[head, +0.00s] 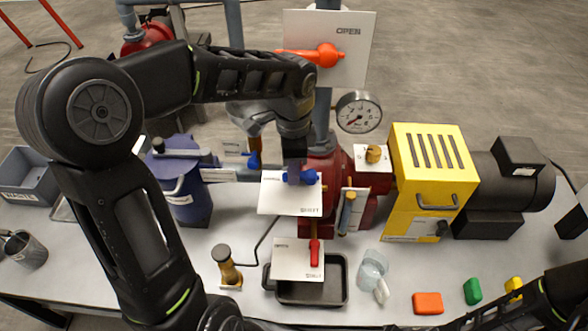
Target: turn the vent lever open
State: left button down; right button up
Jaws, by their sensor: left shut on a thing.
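My left gripper (297,178) reaches down from above and is shut on a blue lever (312,177). The lever is mounted on a white plate (285,205) with SHUT printed near its lower right corner. The jaws hide much of the lever, and its blue end shows to the right of them. No label reading "vent" is legible, so the picture does not confirm the lever's name. My right arm enters at the lower right, and its gripper is not in view.
An orange lever (325,56) sits on a plate marked OPEN. A red lever (314,252) is on a lower plate above a black tray (312,293). A pressure gauge (358,112) and yellow machine (435,165) stand right. Coloured blocks (428,303) lie at the front right.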

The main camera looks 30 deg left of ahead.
pick_arm(q)
jog(key=shift+w+a+m, duration=0.15)
jog(key=shift+w+m, duration=0.1)
jog(key=shift+m, duration=0.55)
jog(key=c, duration=1.3)
grip_release()
notch_tip(320, 180, up, 8)
jog(key=shift+f+b, duration=0.1)
jog(key=shift+b, duration=0.25)
